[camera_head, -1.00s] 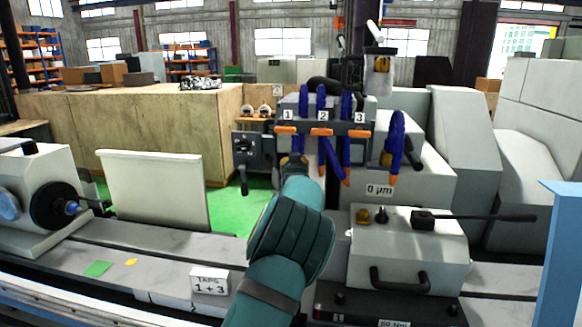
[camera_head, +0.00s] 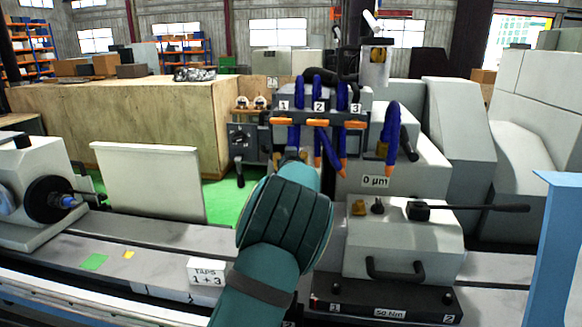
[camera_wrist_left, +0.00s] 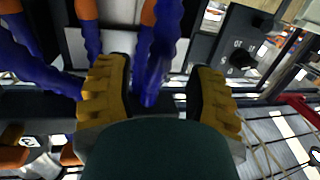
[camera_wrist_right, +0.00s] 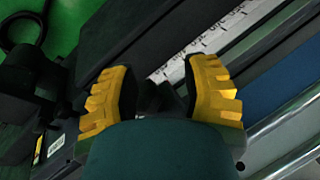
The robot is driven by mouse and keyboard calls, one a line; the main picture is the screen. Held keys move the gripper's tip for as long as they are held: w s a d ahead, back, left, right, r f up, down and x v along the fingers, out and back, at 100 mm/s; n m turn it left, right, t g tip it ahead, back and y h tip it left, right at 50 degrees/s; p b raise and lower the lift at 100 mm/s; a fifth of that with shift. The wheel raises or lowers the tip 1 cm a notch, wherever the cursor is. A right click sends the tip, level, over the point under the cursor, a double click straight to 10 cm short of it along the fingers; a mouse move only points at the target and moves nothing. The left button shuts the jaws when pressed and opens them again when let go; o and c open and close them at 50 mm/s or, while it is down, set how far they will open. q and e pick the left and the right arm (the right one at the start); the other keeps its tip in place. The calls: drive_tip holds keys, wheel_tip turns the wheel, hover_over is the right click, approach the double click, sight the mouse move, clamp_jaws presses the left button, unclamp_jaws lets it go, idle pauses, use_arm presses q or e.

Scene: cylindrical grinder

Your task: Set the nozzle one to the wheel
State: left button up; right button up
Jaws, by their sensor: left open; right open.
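Three blue hose nozzles rise from a dark block with plates 1, 2 and 3 in the head view. Nozzle one (camera_head: 293,138) hangs under plate 1, nozzle two (camera_head: 327,152) and nozzle three (camera_head: 343,143) beside it. Orange levers sit on the block. My left gripper (camera_wrist_left: 160,70) is open just below the block; its fingers are mostly hidden behind my own arm in the head view. In the left wrist view a blue hose (camera_wrist_left: 152,60) hangs between the open fingers, without clear contact. My right gripper (camera_wrist_right: 150,82) is open and empty. I cannot make out the wheel.
A card reading TAPS 1 + 3 (camera_head: 207,271) stands on the machine bed. A grey box with a handle (camera_head: 405,240) is at right, with a 0 µm display (camera_head: 375,181) behind it. Another blue hose (camera_head: 392,130) hangs at right. A blue post (camera_head: 556,250) stands far right.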

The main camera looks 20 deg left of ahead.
use_arm(q)
drive_tip(key=v, duration=0.8)
drive_tip(key=shift+s, duration=0.2)
